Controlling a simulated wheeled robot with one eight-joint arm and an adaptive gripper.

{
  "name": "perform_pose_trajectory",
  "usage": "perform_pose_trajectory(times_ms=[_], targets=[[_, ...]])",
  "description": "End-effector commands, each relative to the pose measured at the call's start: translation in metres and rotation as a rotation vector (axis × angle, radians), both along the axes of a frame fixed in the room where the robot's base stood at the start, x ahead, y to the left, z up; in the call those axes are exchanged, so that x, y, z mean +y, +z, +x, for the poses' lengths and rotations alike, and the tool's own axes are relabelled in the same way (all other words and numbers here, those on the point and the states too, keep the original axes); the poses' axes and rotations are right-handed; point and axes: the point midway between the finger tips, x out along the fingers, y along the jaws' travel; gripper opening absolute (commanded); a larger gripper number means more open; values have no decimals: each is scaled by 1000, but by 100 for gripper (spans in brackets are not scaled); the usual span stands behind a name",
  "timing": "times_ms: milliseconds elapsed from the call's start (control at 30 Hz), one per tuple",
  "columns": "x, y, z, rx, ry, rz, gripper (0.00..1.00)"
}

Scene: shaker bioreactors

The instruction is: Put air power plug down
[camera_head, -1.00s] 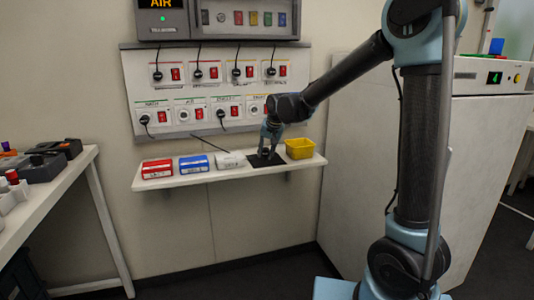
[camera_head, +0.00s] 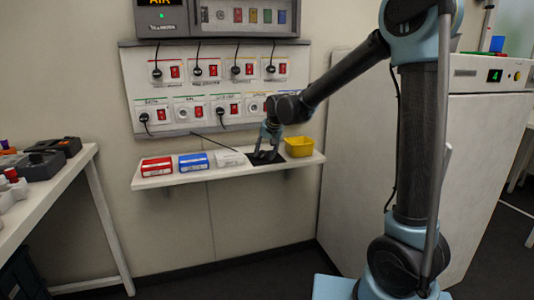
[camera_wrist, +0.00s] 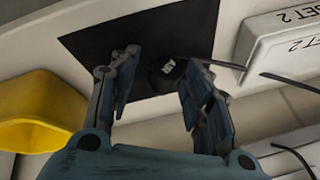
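The air power plug (camera_wrist: 165,74), black with a white AIR label, is on the black mat (camera_wrist: 90,42) in the wrist view, its cable running off to the right. The mat lies on the wall shelf and also shows in the head view (camera_head: 280,159). My gripper (camera_wrist: 160,72) is open over the mat. Its fingers stand apart, with the plug between them, nearer the right finger. Whether a finger touches the plug cannot be told. In the head view my gripper (camera_head: 266,155) points down at the shelf and hides the plug.
A yellow bin (camera_head: 299,147) stands right of the mat. White (camera_head: 230,159), blue (camera_head: 194,162) and red (camera_head: 157,167) boxes stand to its left. The socket panel (camera_head: 195,90) with several plugs and red switches is above the shelf (camera_head: 150,183).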

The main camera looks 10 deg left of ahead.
Motion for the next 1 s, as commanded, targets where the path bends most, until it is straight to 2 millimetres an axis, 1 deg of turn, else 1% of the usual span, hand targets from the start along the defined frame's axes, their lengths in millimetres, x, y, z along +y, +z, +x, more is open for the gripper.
perform_pose_trajectory(times_ms=[267,367,467,567,1000], targets=[[0,1,0,0,0,0,47],[0,5,0,0,0,0,47],[-1,15,-1,0,0,0,47],[-5,27,-6,0,0,0,47],[-26,91,-30,0,1,0,47]])
